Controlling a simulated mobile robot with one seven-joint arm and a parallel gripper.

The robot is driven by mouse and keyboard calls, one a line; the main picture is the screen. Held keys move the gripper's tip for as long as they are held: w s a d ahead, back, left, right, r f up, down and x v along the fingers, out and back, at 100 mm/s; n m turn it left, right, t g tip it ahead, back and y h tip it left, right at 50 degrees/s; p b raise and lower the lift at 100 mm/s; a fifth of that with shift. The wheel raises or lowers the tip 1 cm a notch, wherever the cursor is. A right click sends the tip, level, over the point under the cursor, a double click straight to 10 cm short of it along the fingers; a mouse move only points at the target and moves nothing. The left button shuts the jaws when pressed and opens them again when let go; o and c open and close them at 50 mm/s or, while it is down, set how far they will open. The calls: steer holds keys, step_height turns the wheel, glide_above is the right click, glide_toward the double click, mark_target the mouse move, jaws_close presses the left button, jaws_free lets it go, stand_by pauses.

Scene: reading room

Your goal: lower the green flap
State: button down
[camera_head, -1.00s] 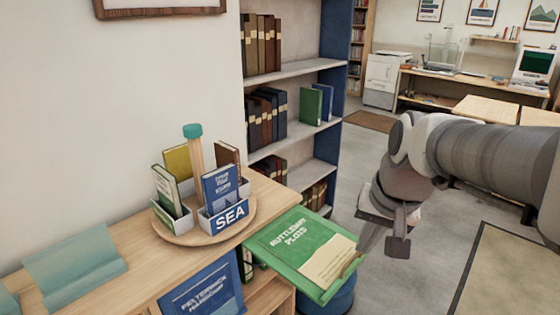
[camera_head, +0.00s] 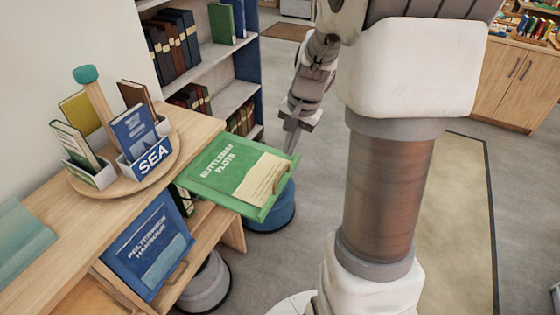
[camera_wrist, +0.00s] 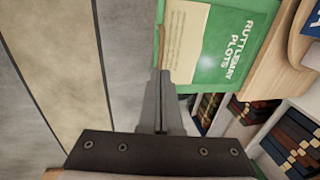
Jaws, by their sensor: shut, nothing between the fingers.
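The green flap (camera_head: 222,172) reads "Ruttlebury Plots" and carries a cream panel. It stands out nearly level from the front of the wooden shelf unit, its outer edge over the floor. A curved handle (camera_head: 279,182) is on that outer edge. My gripper (camera_head: 290,145) is shut and empty beside the flap's far outer corner. In the wrist view, the closed fingertips (camera_wrist: 163,76) point along the flap's edge, close to the handle (camera_wrist: 162,45). I cannot tell whether they touch it.
A blue flap (camera_head: 148,252) leans on the unit's front, left of the green one. A round tray (camera_head: 170,165) with books and a "SEA" label stands on the wooden top (camera_head: 75,220). A blue round stool (camera_head: 272,215) is under the green flap. A bookcase (camera_head: 205,68) stands behind.

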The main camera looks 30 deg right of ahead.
mark_target(282, 173)
steer(key=f, duration=0.2)
steer(key=w+f, duration=0.1)
steer(key=f, duration=0.2)
steer(key=a+f, duration=0.1)
steer(key=f, duration=0.2)
steer(key=shift+w, duration=0.2)
steer(key=shift+f+b, duration=0.1)
steer(key=shift+b, duration=0.2)
